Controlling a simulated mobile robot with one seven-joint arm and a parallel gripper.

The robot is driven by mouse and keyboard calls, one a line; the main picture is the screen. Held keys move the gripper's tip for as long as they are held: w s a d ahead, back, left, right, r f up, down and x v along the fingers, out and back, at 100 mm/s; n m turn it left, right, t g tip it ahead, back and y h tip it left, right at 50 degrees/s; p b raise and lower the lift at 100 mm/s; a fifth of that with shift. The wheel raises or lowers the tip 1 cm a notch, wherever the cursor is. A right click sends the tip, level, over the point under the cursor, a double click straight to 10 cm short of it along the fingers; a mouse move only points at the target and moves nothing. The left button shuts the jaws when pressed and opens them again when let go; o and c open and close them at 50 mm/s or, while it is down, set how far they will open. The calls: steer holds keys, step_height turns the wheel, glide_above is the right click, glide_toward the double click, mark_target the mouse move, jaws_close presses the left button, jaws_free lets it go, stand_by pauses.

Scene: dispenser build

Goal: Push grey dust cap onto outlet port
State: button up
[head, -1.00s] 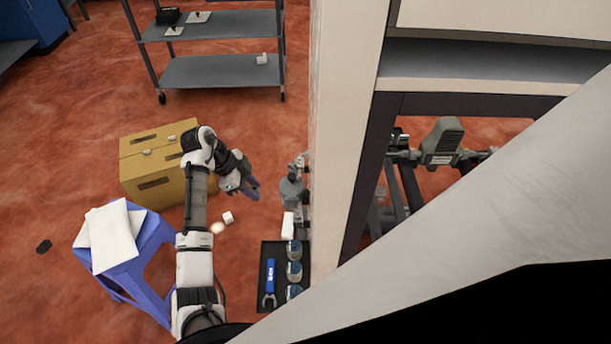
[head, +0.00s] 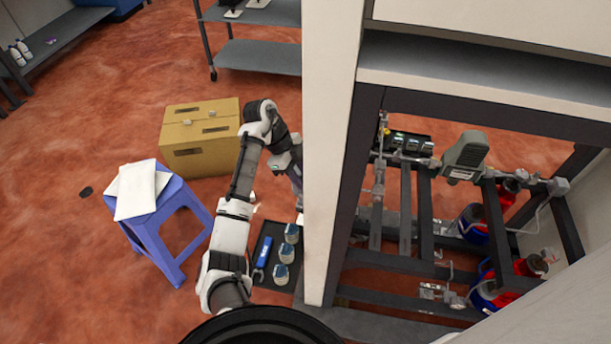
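My gripper (head: 295,178) reaches to the left edge of a white upright panel, and its tip is partly hidden by that panel. I cannot tell whether it is open or shut, or whether it holds anything. I cannot make out a grey dust cap. I cannot pick out the outlet port for certain. Behind the panel a grey-green unit (head: 465,156) sits on a dark frame with pipes and fittings.
The white panel (head: 331,140) stands right beside my arm. A black tray (head: 261,279) with a blue wrench (head: 262,257) and jars lies below. A cardboard box (head: 200,140) and a blue stool (head: 160,222) with white sheets stand left.

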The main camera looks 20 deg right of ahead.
mark_target(300, 195)
steer(key=shift+f+b, duration=1.45)
steer(key=shift+f, duration=0.75)
steer(key=shift+w+a+f+b, duration=0.1)
steer(key=shift+f+b, duration=1)
steer(key=shift+f, duration=0.35)
steer(key=o, duration=1.1)
steer(key=shift+o, duration=0.2)
steer(key=shift+o, duration=1.2)
steer(key=shift+r+p, duration=2.2)
steer(key=shift+r, duration=0.85)
